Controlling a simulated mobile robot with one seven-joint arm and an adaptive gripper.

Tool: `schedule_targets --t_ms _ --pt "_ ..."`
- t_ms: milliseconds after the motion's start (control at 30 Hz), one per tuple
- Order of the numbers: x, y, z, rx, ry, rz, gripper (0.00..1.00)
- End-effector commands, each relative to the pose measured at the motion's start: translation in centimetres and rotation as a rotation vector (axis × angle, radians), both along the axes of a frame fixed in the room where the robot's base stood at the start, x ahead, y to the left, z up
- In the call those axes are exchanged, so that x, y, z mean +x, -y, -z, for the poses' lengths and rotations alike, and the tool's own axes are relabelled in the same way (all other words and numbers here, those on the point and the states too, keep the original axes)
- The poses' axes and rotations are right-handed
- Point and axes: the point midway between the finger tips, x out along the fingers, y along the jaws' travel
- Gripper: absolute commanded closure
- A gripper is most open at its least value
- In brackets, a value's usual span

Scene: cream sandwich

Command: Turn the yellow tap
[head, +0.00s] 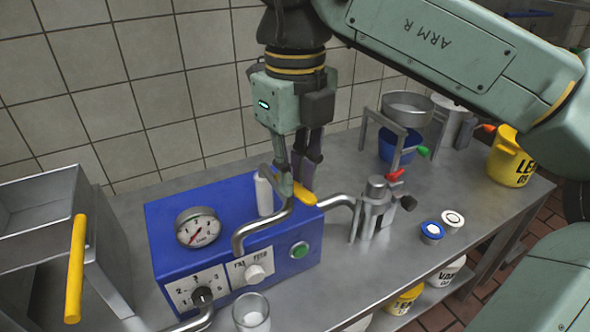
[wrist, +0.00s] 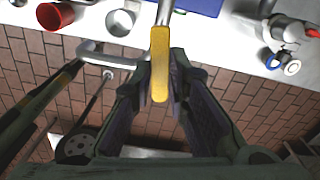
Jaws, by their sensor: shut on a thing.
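The yellow tap handle (head: 303,194) sits on the right part of the blue machine's top, by a bent metal pipe. My gripper (head: 297,178) reaches down to it from above, with its fingers at the handle. In the wrist view, the yellow handle (wrist: 159,62) lies lengthwise between the two fingertips of my gripper (wrist: 161,78). The gripper is shut on the handle. The fingers hide part of the handle in the head view.
The blue machine (head: 165,245) carries a gauge (head: 198,227), knobs and a green button (head: 299,250). A white cylinder (head: 264,194) stands close left of my fingers. A metal device with a red handle (head: 396,175) is to the right.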

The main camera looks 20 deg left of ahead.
Motion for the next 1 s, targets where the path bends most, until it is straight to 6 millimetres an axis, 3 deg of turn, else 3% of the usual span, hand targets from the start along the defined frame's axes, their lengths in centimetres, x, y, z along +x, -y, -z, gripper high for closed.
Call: schedule_targets --t_ms 567,1000 --pt "0.2 0.1 -0.1 0.002 -0.001 -0.069 1.0" --pt "1.2 0.2 -0.2 0.002 -0.001 -0.424 1.0"
